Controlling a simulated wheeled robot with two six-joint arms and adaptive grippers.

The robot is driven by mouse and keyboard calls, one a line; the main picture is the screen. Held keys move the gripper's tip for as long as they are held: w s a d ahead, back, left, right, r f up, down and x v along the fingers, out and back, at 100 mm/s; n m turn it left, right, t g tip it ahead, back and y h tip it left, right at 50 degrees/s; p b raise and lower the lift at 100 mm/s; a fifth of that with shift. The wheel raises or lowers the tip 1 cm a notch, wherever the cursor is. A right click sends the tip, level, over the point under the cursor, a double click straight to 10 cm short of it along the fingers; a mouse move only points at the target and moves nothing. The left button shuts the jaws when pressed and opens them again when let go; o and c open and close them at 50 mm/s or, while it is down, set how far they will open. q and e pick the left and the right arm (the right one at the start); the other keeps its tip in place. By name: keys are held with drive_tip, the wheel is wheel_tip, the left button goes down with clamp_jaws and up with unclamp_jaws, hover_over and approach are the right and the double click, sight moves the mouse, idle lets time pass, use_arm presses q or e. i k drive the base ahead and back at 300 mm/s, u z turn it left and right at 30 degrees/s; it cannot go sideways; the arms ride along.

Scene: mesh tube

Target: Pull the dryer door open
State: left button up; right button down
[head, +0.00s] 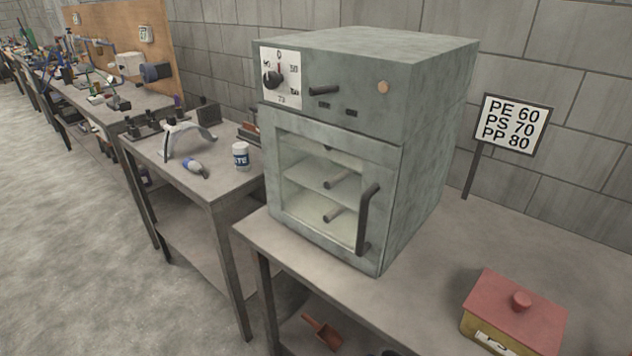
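The dryer (425,130) is a grey-green box standing on a grey table in the middle of the head view. Its door (289,209) is shut flush against the front. The door has a glass window, and shelves show behind it. A dark vertical bar handle (367,220) is on the door's right side. Neither of my grippers shows in this view.
A yellow box with a red lid (517,314) stands on the table (425,290) at front right. A sign (513,124) stands behind. A neighbouring bench (222,184) holds a white jar (240,156) and tools. The tabletop before the handle is clear.

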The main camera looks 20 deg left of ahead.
sight(382, 160)
drive_tip(key=u, duration=0.5)
drive_tip(key=k, duration=1.1)
drive_tip(key=z, duration=0.65)
drive_tip(key=i, duration=0.75)
drive_tip(key=z, duration=0.45)
